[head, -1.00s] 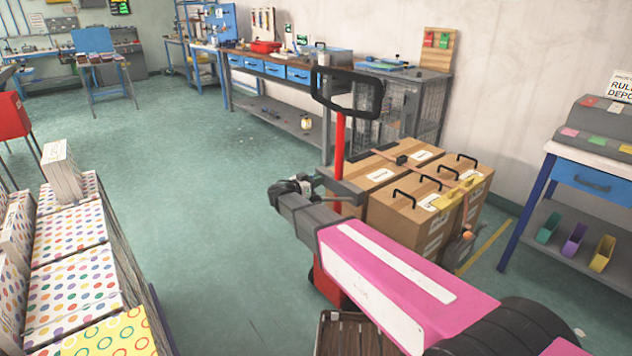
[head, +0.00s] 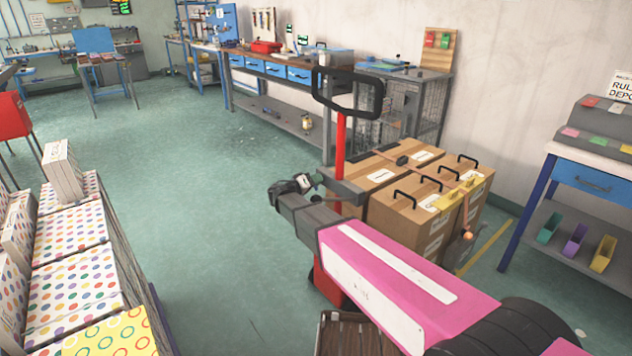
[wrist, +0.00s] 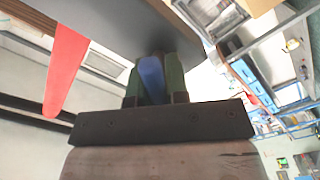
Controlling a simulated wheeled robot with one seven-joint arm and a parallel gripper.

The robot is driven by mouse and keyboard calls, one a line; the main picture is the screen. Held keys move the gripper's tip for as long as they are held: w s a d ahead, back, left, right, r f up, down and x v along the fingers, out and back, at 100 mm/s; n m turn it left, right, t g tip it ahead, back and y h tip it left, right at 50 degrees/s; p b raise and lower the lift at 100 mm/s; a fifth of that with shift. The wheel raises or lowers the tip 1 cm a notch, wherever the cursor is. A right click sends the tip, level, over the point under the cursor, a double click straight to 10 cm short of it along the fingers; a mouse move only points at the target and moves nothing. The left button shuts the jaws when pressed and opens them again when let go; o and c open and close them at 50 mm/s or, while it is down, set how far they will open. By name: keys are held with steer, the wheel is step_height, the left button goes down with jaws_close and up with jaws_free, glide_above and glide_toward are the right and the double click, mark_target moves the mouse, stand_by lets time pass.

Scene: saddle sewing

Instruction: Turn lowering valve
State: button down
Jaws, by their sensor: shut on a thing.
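A pallet jack with a red shaft (head: 340,150) and a black loop handle (head: 348,110) stands in the middle of the head view. My gripper (head: 306,182) is at the left of the shaft, beside a grey part of the jack. In the wrist view my gripper (wrist: 153,80) has its two green fingers closed on a blue piece (wrist: 151,78), which appears to be the lowering valve. The piece's upper end is hidden under a dark grey body (wrist: 125,32). A red tapering bar (wrist: 65,68) shows at the left there. In the head view the valve cannot be made out.
Cardboard boxes (head: 410,215) with black handles stand right behind the jack. Stacks of dotted boxes (head: 75,270) are at the left. A workbench (head: 285,68) runs along the back wall and a blue-framed table (head: 590,180) is at the right. The green floor (head: 210,200) between is clear.

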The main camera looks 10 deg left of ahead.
steer(key=n, duration=0.5)
steer(key=shift+w+f, duration=0.1)
steer(key=shift+f, duration=0.05)
steer(key=shift+n, duration=0.3)
stand_by(0.3)
steer(key=c, duration=1.1)
jaws_free()
steer(key=v, duration=1)
steer(key=shift+s+a, duration=0.25)
steer(key=shift+a, duration=0.05)
steer(key=shift+a, duration=0.1)
